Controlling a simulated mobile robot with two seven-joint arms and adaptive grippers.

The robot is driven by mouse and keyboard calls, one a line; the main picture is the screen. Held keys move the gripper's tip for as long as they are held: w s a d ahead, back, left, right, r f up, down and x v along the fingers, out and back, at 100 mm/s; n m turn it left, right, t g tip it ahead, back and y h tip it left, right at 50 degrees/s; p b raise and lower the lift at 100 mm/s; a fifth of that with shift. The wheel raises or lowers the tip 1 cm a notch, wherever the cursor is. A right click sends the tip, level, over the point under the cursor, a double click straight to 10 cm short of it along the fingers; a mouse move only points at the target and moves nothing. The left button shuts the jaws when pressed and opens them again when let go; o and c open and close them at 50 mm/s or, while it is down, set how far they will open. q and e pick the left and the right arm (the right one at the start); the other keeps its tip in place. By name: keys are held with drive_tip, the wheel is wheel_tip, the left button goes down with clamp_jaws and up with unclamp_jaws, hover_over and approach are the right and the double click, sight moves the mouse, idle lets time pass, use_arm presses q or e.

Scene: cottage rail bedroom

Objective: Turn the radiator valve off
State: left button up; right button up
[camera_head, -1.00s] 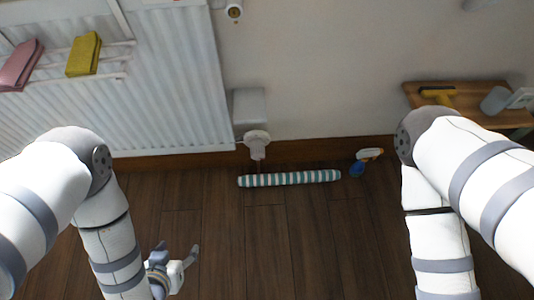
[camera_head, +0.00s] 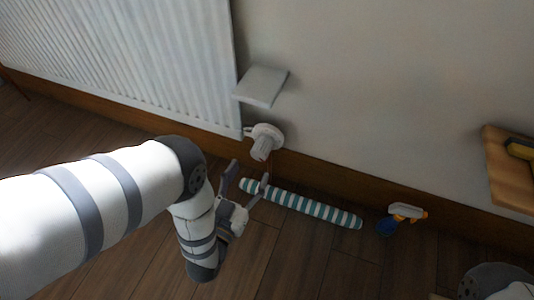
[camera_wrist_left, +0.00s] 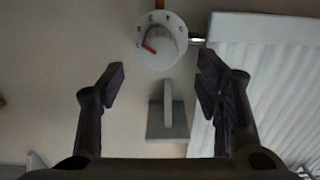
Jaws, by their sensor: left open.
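The white radiator valve (camera_head: 262,141) sits at the lower right corner of the radiator (camera_head: 130,62), under a small pale shelf (camera_head: 262,86). In the left wrist view its round white dial (camera_wrist_left: 166,42) faces me, with marks around the rim and a red pointer slanting across it. My left gripper (camera_head: 248,177) is open and empty, below and in front of the valve in the head view. In the left wrist view its spread fingers (camera_wrist_left: 160,75) frame the space short of the dial, with no contact seen. My right gripper is out of view.
A striped teal and white roll (camera_head: 302,205) lies on the wooden floor by the skirting. A wooden surface (camera_head: 508,175) with a yellow item is at the right edge. The small shelf (camera_wrist_left: 168,128) also shows between the fingers.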

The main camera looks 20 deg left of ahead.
sight(257, 158)
use_arm(q)
drive_tip(key=w+b, duration=0.1)
drive_tip(key=w, duration=0.2)
drive_tip(key=w+b, duration=0.1)
drive_tip(key=w, duration=0.3)
drive_tip(key=shift+w+d+f, duration=0.1)
drive_tip(key=shift+w+f, duration=0.1)
drive_tip(key=shift+w, duration=0.1)
drive_tip(key=shift+w+r, duration=0.15)
drive_tip(key=shift+w, duration=0.35)
drive_tip(key=c, duration=1.2)
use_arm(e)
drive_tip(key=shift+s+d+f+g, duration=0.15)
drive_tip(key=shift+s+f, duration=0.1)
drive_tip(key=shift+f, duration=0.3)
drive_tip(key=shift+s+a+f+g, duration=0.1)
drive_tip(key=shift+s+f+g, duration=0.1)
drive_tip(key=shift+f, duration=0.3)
